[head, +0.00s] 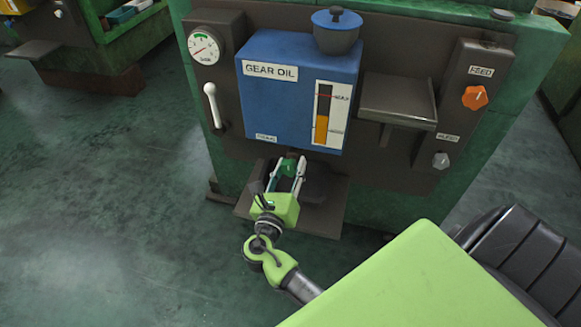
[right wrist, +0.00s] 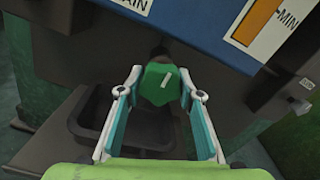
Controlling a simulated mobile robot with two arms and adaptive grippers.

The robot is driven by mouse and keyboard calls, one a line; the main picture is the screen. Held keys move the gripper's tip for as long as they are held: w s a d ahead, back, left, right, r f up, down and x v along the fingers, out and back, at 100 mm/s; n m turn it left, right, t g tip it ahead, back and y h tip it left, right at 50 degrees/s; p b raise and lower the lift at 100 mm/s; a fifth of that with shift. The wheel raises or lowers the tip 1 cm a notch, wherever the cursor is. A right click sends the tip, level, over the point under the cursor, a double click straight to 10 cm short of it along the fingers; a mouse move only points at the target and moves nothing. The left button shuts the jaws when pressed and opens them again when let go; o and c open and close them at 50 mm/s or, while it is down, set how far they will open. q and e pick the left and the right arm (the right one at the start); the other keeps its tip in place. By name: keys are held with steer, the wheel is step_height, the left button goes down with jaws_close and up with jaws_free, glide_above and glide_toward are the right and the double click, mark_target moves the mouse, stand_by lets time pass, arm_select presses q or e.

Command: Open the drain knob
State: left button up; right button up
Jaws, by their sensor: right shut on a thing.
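The drain knob is a green faceted knob with a white mark (right wrist: 160,84), just under the blue gear oil tank (head: 297,92). In the head view the knob (head: 288,167) shows small between my fingers. My right gripper (right wrist: 160,88) is shut on the knob, with one white and teal finger on each side of it. In the head view my right gripper (head: 288,172) reaches up to the tank's underside from below. My left gripper is not in view.
A dark tray (right wrist: 141,143) lies below the knob. A small shelf (head: 397,97), an orange feed knob (head: 474,97) and a grey knob (head: 440,160) are to the right. A gauge (head: 204,46) and white lever (head: 213,105) are left. Open floor lies at left.

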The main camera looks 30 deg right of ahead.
steer(key=shift+m, duration=1.4)
steer(key=shift+a+f+m, duration=0.1)
steer(key=shift+m, duration=0.8)
steer(key=m+b, duration=0.1)
steer(key=m, duration=0.1)
steer(key=shift+w+m, duration=0.1)
steer(key=shift+m, duration=0.2)
steer(key=m+b, duration=0.2)
steer(key=m, duration=0.3)
steer(key=shift+a+m, duration=0.1)
steer(key=shift+m, duration=0.2)
steer(key=m+b, duration=0.2)
steer(key=m, duration=0.2)
steer(key=shift+w+b, duration=0.1)
steer(key=shift+b, duration=0.25)
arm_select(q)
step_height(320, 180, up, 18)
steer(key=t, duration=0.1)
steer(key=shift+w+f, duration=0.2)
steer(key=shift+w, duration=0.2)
arm_select(e)
steer(key=shift+m, duration=0.5)
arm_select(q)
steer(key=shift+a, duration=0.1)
